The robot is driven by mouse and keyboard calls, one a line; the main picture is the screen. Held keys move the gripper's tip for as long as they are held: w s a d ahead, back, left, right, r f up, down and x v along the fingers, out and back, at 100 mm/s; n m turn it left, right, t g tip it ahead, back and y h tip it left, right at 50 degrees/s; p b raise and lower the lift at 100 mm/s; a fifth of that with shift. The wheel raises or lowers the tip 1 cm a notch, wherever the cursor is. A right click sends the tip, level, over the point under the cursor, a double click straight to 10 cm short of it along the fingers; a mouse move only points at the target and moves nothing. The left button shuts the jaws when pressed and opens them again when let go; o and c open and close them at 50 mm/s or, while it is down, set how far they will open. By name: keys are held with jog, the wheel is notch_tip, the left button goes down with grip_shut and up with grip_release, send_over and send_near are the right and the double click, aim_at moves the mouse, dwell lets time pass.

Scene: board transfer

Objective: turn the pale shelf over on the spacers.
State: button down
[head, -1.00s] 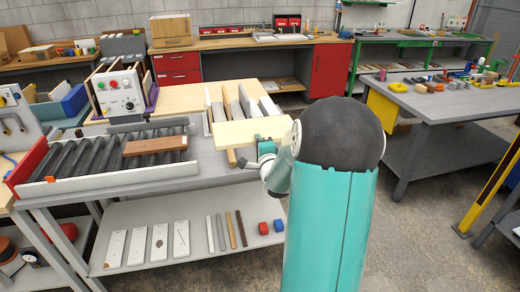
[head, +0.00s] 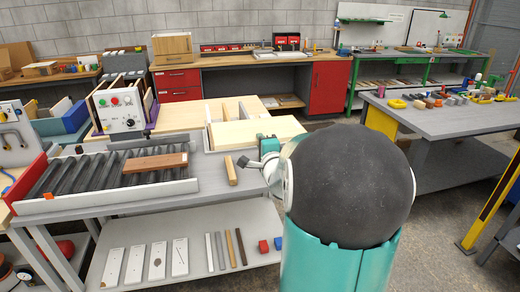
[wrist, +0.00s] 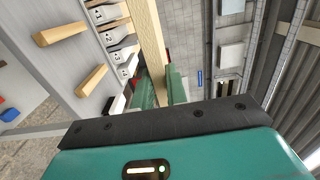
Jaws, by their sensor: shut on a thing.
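The pale shelf (head: 248,133) is a light wooden board, held above the grey bench in front of the slotted rack. In the wrist view the shelf (wrist: 148,38) shows as a narrow pale edge running up between the green fingers. My gripper (wrist: 160,88) is shut on it. In the head view my gripper (head: 266,146) is at the shelf's right front, partly hidden by my arm. One wooden spacer (head: 230,170) lies on the bench below and left of the gripper. The wrist view shows two spacers, one upper (wrist: 60,34) and one lower (wrist: 91,80), apart from the shelf.
The slotted rack (head: 209,137) stands behind the shelf; its numbered labels (wrist: 115,40) show in the wrist view. A roller conveyor (head: 100,185) with a brown board (head: 155,163) is to the left. A control box (head: 118,110) stands behind it. Bare bench lies around the visible spacer.

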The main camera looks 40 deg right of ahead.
jog(key=s+a+r+m, duration=0.2)
jog(key=s+r+m, duration=0.2)
jog(key=r+m, duration=0.6)
jog(key=shift+s+a+r+m, duration=0.3)
jog(key=shift+s+a+m, duration=0.1)
jog(key=shift+m, duration=0.5)
jog(key=shift+f+m, duration=0.15)
jog(key=shift+m, duration=0.35)
jog(key=shift+m, duration=0.3)
jog(key=shift+m, duration=0.5)
